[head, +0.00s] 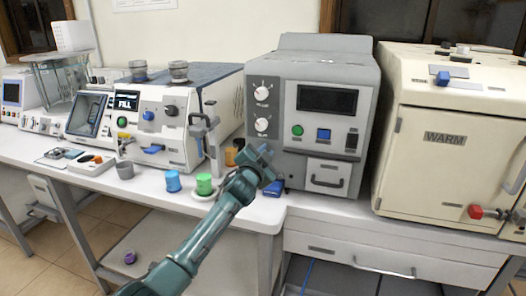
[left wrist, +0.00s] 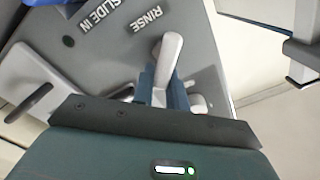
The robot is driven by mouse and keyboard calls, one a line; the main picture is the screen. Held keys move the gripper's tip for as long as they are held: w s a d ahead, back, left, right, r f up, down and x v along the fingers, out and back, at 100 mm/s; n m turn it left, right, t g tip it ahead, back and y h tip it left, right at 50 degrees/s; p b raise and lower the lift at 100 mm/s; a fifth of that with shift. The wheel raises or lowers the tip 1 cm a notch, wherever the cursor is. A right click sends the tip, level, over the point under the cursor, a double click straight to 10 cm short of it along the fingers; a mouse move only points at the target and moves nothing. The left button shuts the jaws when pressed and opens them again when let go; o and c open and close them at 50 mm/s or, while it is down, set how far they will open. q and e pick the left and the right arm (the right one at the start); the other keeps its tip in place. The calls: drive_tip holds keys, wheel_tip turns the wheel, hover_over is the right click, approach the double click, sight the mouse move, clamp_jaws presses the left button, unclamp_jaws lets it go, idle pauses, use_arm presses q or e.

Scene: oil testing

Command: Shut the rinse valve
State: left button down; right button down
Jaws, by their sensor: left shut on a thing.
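The rinse valve is a pale lever (left wrist: 168,62) beside the RINSE label on a grey panel in the left wrist view. The lever stands between the blue-grey fingers of my left gripper (left wrist: 164,92), which is shut on it. In the head view my left gripper (head: 262,166) is at the lower left of the front of the grey machine (head: 318,72). There the gripper hides the lever. My right gripper is in neither view.
The grey machine's drawer handle (head: 328,182) is right of my gripper. Blue (head: 173,182) and green (head: 204,183) containers stand left of my arm near the white bench's front edge. A cream WARM cabinet (head: 440,165) stands to the right.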

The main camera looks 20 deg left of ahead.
use_arm(q)
drive_tip(key=m, duration=0.3)
drive_tip(key=f+m, duration=0.1)
drive_tip(key=shift+d+m, duration=0.25)
drive_tip(key=shift+m, duration=0.15)
drive_tip(key=shift+d+f+m, duration=0.1)
drive_tip(key=shift+f+m, duration=0.15)
drive_tip(key=shift+m, duration=0.85)
drive_tip(key=shift+f+m, duration=0.2)
drive_tip(key=shift+m, duration=0.9)
drive_tip(key=c, duration=1.4)
unclamp_jaws()
drive_tip(key=s, duration=1.3)
drive_tip(key=shift+s+a+p, duration=0.15)
drive_tip(key=shift+a+p, duration=0.05)
drive_tip(key=shift+p, duration=0.25)
drive_tip(key=shift+f, duration=0.1)
